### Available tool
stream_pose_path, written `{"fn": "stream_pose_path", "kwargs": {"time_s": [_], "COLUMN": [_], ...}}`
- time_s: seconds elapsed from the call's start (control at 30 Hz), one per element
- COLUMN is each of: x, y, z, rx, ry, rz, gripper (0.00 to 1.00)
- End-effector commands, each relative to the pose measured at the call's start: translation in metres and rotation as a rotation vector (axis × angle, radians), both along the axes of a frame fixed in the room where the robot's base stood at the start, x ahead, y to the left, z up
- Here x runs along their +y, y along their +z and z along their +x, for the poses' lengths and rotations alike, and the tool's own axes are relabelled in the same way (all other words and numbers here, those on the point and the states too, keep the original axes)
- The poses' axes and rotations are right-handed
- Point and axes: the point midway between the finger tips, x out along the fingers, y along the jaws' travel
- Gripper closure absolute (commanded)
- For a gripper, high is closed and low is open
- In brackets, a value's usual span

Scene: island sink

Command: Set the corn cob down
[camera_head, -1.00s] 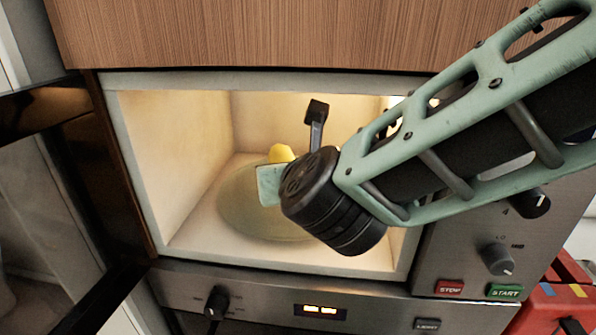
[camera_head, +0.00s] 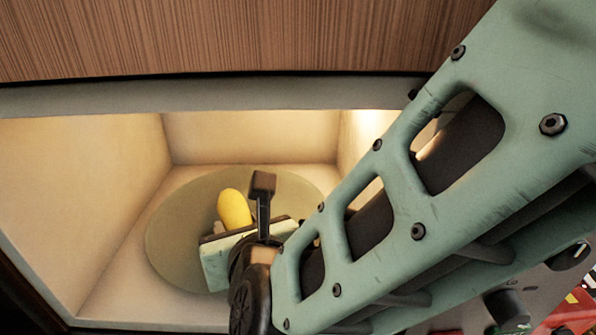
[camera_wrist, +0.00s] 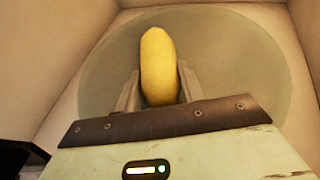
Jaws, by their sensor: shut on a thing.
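The yellow corn cob (camera_head: 234,209) is inside the lit microwave, over the round turntable plate (camera_head: 172,237). In the wrist view the corn cob (camera_wrist: 159,62) points away from me, between the two fingers. My gripper (camera_wrist: 157,88) is shut on its near end. In the head view my gripper (camera_head: 232,222) reaches in from the right, and its body and arm hide the near right part of the plate. I cannot tell whether the cob touches the plate (camera_wrist: 225,50).
The microwave's side walls (camera_head: 85,190) and back wall (camera_head: 250,135) surround my gripper. Wood panelling (camera_head: 220,38) lies above the opening. The plate is bare around the cob. Control knobs (camera_head: 508,308) are at the lower right.

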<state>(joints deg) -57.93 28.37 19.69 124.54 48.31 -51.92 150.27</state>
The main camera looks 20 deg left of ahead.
Motion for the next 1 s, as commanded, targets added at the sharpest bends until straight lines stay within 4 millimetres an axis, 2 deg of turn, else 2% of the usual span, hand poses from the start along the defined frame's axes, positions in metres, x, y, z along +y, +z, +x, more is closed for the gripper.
{"fn": "stream_pose_path", "kwargs": {"time_s": [0.3, 0.33, 0.4, 0.77, 1.0], "x": [0.000, 0.000, 0.000, 0.000, -0.025], "y": [-0.003, -0.002, -0.001, 0.002, 0.016], "z": [0.001, 0.001, 0.001, 0.000, -0.030], "rx": [0.000, 0.001, 0.000, 0.001, -0.002], "ry": [-0.001, 0.000, -0.001, 0.000, 0.002], "rz": [0.001, 0.001, 0.000, -0.001, 0.001], "gripper": [0.88, 0.52, 0.39, 0.39, 0.39]}}
